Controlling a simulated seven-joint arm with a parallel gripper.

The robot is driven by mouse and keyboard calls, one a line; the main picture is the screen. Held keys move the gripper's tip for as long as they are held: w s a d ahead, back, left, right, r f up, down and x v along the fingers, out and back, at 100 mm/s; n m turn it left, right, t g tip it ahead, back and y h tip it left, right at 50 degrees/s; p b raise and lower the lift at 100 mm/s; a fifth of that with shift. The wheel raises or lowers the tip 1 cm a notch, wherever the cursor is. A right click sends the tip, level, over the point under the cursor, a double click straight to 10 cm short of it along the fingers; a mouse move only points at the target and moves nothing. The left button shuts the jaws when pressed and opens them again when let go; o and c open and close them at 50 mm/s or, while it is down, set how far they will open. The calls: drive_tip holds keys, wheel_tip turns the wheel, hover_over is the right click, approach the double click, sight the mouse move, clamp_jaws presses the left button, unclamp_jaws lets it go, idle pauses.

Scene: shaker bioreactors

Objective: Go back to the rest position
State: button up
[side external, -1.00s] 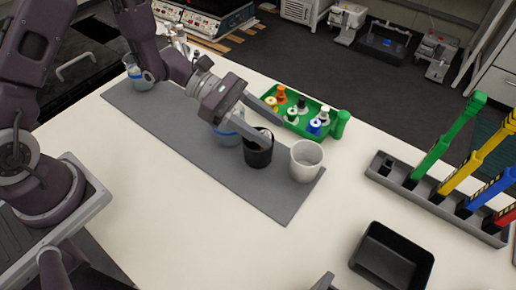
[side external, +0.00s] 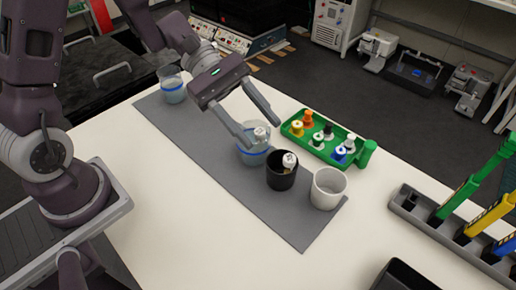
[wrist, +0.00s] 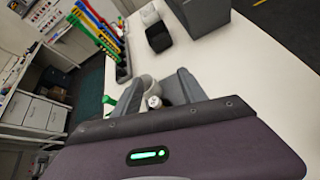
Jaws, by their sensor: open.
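My gripper (side external: 262,130) is open, its two fingers spread above the grey mat (side external: 215,148), over the glass beaker with a blue band (side external: 252,156). A white-capped bottle (side external: 261,132) shows at the beaker's mouth near the fingertips. A black cup (side external: 281,178) to the right holds another white-capped bottle (side external: 289,160). In the wrist view, the open fingers of my gripper (wrist: 157,92) show with a white-topped bottle (wrist: 154,102) between them in the picture; which bottle it is, I cannot tell. A white cup (side external: 328,190) stands at the mat's right end.
A second blue-banded beaker (side external: 173,90) stands at the mat's far left end. A green tray (side external: 312,142) with several capped bottles lies behind the cups. A grey rack (side external: 428,222) with coloured pipettes and a black bin (side external: 402,277) are at right. The front table area (side external: 170,220) is clear.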

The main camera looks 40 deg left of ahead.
drive_tip(key=s+a+r+m+y, duration=0.3)
drive_tip(key=s+r+m+y, duration=0.4)
drive_tip(key=s+m, duration=0.4)
drive_tip(key=s+a+r+m+t+y, duration=0.2)
drive_tip(key=s+a+m+t+y, duration=0.2)
drive_tip(key=a, duration=0.4)
drive_tip(key=shift+s+a+r+t+y, duration=0.3)
drive_tip(key=shift+s+r+t+y, duration=0.15)
drive_tip(key=shift+t, duration=0.25)
